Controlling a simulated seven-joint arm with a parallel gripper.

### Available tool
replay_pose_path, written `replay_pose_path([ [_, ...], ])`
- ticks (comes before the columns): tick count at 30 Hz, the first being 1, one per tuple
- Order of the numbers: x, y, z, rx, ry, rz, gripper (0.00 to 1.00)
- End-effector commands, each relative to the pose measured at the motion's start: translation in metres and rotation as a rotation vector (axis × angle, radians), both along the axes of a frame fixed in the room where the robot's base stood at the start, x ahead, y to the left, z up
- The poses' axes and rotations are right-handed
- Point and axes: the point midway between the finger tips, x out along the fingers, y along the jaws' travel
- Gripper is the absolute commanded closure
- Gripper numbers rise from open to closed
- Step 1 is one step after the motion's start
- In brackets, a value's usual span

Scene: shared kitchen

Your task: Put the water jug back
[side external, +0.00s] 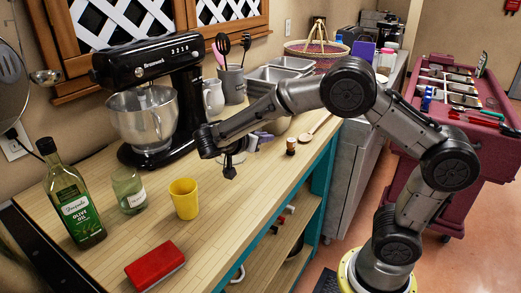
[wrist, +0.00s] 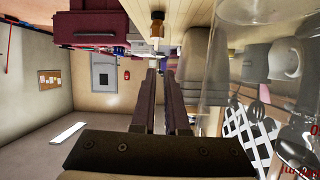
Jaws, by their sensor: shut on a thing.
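My gripper (side external: 262,138) is over the middle of the wooden counter, with its arm reaching across from the right. In the wrist view its two dark fingers (wrist: 160,74) are close together. A clear glass vessel, which I take to be the water jug (wrist: 236,80), fills the right side of the wrist view, beside the fingers. In the side view a pale, clear part of the jug (side external: 236,158) shows just below my wrist, mostly hidden by the arm. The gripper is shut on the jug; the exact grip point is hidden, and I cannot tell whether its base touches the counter.
A black stand mixer (side external: 150,75) stands behind the gripper. A yellow cup (side external: 184,198), green glass jar (side external: 129,190), olive oil bottle (side external: 72,200) and red block (side external: 155,266) stand left and front. A white pitcher (side external: 213,98) and a small brown bottle (side external: 291,146) are nearby.

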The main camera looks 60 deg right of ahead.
Motion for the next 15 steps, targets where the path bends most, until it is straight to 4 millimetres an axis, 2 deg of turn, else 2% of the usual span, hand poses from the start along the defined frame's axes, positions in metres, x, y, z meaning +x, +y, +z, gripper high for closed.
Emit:
replay_pose_path([
  [8,0.012,-0.004,-0.014,-0.001,-0.002,-0.001,1.0],
  [15,0.013,-0.005,-0.043,-0.001,0.0,0.0,1.0],
])
